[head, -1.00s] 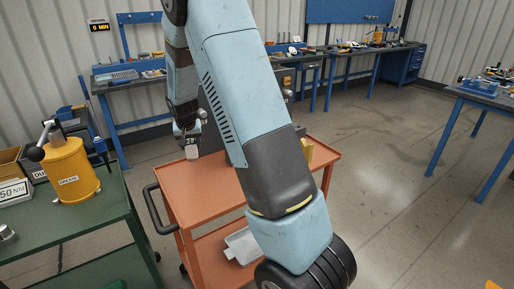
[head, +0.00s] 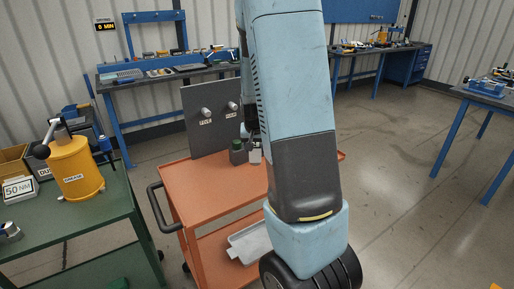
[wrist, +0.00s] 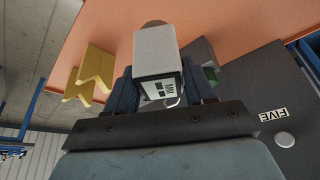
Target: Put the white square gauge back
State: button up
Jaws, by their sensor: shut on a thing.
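The white square gauge (wrist: 158,52) is between the fingers of my gripper (wrist: 163,92) in the wrist view, with a black-and-white label on its near face. My gripper is shut on it. In the head view, the white gauge (head: 255,156) shows just left of my arm, above the orange cart (head: 195,190), and my arm hides most of the gripper. A dark grey-green block (head: 238,152) stands on the cart close to the left of the gauge. A yellow V-notched holder (wrist: 93,76) is left of the gauge in the wrist view, apart from it.
A dark upright panel (head: 200,130) with two round couplers stands at the cart's back; the left label reads FIVE. A green bench (head: 75,215) with a yellow grease pot (head: 75,170) is at left.

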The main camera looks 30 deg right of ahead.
aim_at(257, 162)
jog(key=shift+s+d, duration=0.25)
jog(key=shift+s, duration=0.05)
jog(key=shift+f, duration=3.75)
jog(key=shift+f, duration=0.65)
jog(key=o, duration=1.5)
jog(key=shift+o, duration=0.2)
jog(key=shift+s+a+r, duration=0.1)
jog(key=v, duration=1.3)
jog(key=shift+r, duration=0.25)
